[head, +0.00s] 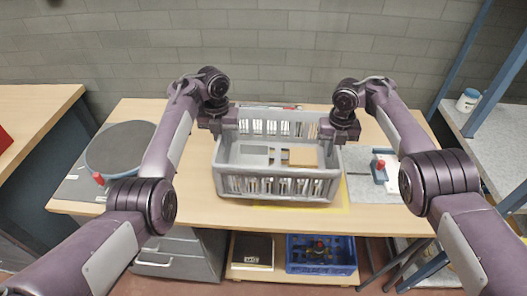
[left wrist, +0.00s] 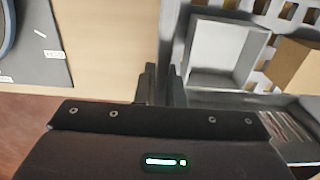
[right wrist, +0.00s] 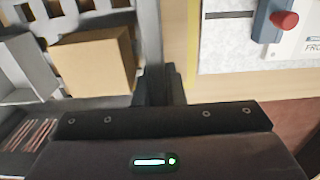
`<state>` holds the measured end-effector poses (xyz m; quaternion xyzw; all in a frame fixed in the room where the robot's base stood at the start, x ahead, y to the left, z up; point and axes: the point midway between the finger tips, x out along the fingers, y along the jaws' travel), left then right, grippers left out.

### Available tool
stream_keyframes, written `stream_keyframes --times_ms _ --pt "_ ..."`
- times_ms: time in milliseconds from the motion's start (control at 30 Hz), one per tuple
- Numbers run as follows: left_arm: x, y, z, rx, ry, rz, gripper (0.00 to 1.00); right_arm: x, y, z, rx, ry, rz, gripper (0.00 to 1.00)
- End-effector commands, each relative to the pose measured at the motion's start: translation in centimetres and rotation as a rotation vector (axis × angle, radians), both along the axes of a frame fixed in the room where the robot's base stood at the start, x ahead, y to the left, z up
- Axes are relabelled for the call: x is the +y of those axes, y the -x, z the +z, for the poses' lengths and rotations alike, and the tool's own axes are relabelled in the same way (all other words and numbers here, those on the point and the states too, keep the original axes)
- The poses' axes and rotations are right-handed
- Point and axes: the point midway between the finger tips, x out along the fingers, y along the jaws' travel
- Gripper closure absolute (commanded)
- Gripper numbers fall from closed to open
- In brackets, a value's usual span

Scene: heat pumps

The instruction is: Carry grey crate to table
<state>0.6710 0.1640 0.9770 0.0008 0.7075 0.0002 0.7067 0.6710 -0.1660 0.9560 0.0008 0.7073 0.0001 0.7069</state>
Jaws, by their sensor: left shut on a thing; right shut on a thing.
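The grey crate (head: 277,187) with slotted walls is at the middle of the wooden table (head: 370,219), over a yellow-marked area. I cannot tell whether it rests on the table or hangs just above. It holds a grey box (left wrist: 222,50), a brown box (right wrist: 95,60) and other items. My left gripper (head: 222,128) is shut on the crate's left wall; its fingers also show in the left wrist view (left wrist: 158,85). My right gripper (head: 336,134) is shut on the crate's right wall; its fingers show in the right wrist view (right wrist: 160,85).
A round dark disc (head: 121,149) on a grey mat is at the table's left. A device with a red knob (head: 380,168) is at the right. A blue crate (head: 320,254) sits on the shelf below. A side shelf (head: 490,140) holds a white jar (head: 468,100).

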Motion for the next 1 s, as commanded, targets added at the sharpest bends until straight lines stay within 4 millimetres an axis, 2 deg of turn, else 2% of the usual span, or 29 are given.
stream_keyframes --times_ms 367,1000 --pt "-0.1 -0.2 -0.5 -0.007 0.001 -0.001 1.0 0.0 0.1 -0.8 0.002 0.004 0.0 1.0" --pt "-0.1 -0.2 -4.2 -0.007 0.001 -0.001 1.0 0.0 0.1 -4.5 0.002 0.004 0.0 1.0"
